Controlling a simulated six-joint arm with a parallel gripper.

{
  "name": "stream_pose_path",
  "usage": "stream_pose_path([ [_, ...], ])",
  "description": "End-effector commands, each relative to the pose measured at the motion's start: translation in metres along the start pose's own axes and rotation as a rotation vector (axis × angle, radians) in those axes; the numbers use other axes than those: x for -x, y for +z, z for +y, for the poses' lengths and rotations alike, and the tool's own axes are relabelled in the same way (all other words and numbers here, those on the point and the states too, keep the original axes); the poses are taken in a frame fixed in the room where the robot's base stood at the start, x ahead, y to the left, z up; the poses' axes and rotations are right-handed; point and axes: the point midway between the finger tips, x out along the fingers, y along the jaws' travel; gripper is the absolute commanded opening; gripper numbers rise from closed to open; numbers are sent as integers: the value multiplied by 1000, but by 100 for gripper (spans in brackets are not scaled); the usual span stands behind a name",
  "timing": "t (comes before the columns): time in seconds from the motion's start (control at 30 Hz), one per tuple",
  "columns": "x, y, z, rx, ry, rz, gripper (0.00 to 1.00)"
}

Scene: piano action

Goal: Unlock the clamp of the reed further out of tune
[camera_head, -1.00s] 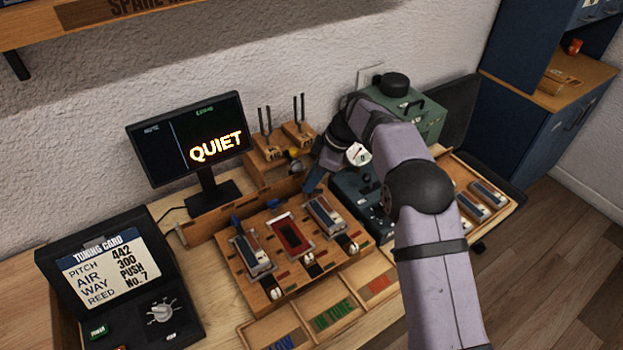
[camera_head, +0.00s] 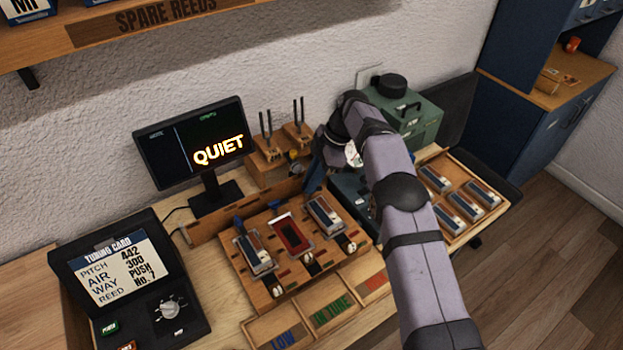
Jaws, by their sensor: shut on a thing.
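The wooden reed block (camera_head: 330,262) carries two striped reeds, the left reed (camera_head: 255,252) and the right reed (camera_head: 324,215), in clear-edged holders. A red-framed bay (camera_head: 291,234) lies between them. A blue clamp lever (camera_head: 239,226) shows at the back of the left reed. My gripper (camera_head: 316,178) is low behind the right reed, shut on what seems to be its clamp lever; the wrist hides most of the contact. The monitor (camera_head: 190,145) reads QUIET in glowing letters. The tuning card (camera_head: 120,268) reads pitch 442, air 300, way push, reed No. 7.
Sorting trays (camera_head: 328,312) marked LOW and IN TUNE lie in front of the block. Tuning forks (camera_head: 283,135) stand behind it. A blue unit (camera_head: 346,192) and a green case (camera_head: 412,118) are close to my wrist. A tray (camera_head: 460,225) holds several reeds at right.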

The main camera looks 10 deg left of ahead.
Motion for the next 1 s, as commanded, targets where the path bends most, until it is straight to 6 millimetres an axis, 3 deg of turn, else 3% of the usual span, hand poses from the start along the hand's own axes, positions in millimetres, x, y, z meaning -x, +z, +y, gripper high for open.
stream_pose_path([
  [0.17,0,0,0,-1,-1,-1,0],
  [0.2,0,0,0,-1,-1,-1,25],
  [0.27,0,0,0,-1,-1,-1,34],
  [0.67,4,0,1,-1,2,0,34],
  [1.0,44,0,1,0,3,-1,34],
])
